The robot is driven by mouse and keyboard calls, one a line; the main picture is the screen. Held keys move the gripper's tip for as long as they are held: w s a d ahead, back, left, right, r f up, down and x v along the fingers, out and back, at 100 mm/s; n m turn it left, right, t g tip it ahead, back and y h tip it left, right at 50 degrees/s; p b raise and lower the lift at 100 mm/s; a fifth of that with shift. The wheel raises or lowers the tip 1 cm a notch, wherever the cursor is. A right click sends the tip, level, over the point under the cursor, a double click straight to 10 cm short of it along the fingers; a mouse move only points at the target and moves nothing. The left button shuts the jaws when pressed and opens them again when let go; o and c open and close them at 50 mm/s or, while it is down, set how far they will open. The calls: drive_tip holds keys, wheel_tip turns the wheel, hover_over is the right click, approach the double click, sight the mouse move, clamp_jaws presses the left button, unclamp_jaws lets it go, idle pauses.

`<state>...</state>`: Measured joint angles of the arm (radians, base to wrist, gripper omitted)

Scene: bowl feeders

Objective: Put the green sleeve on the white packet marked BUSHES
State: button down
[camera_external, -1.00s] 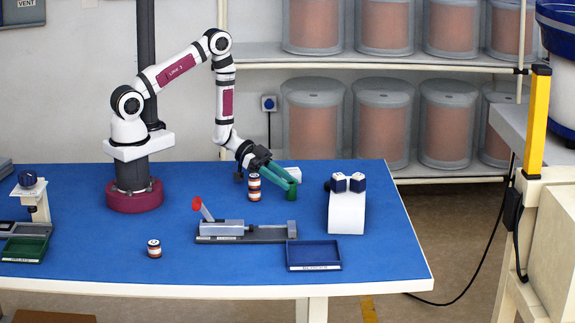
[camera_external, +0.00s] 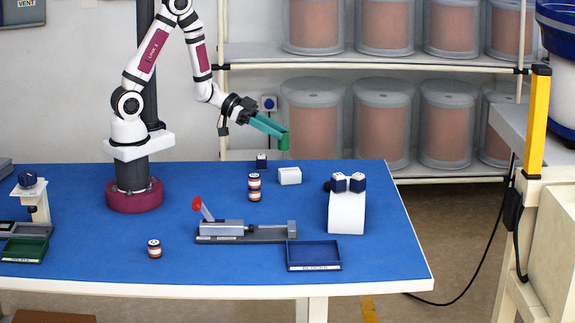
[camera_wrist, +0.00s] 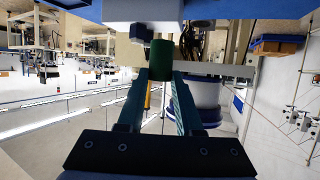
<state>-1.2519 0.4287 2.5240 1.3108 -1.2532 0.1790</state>
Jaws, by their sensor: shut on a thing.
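The green sleeve (camera_external: 284,141) is at the tips of my gripper (camera_external: 276,133), which is shut on it and holds it well above the back of the table. In the wrist view the green sleeve (camera_wrist: 161,60) sits between the two teal fingertips (camera_wrist: 163,76). A small white packet (camera_external: 289,176) lies on the blue table, below the sleeve in the external view and apart from it. Its marking is too small to read.
A stack of brown-and-white jars (camera_external: 254,187) and a dark block (camera_external: 261,161) stand left of the packet. A grey fixture with a red-knobbed lever (camera_external: 222,229), a blue tray (camera_external: 313,256) and a white stand (camera_external: 346,213) are nearer the front. One jar (camera_external: 154,248) stands alone.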

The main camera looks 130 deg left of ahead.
drive_tip(key=shift+y, duration=0.3)
drive_tip(key=s+a+f, duration=0.2)
drive_tip(key=a, duration=0.1)
drive_tip(key=s+a+f, duration=0.2)
drive_tip(key=a, duration=0.1)
drive_tip(key=s+a+f, duration=0.2)
drive_tip(key=a, duration=0.1)
drive_tip(key=shift+s+a+f, duration=0.2)
drive_tip(key=shift+s+f, duration=0.05)
drive_tip(key=shift+f, duration=2)
drive_tip(key=shift+f, duration=0.2)
drive_tip(key=c, duration=0.6)
unclamp_jaws()
drive_tip(key=shift+r, duration=0.25)
drive_tip(key=v, duration=1.2)
drive_tip(key=shift+a, duration=0.1)
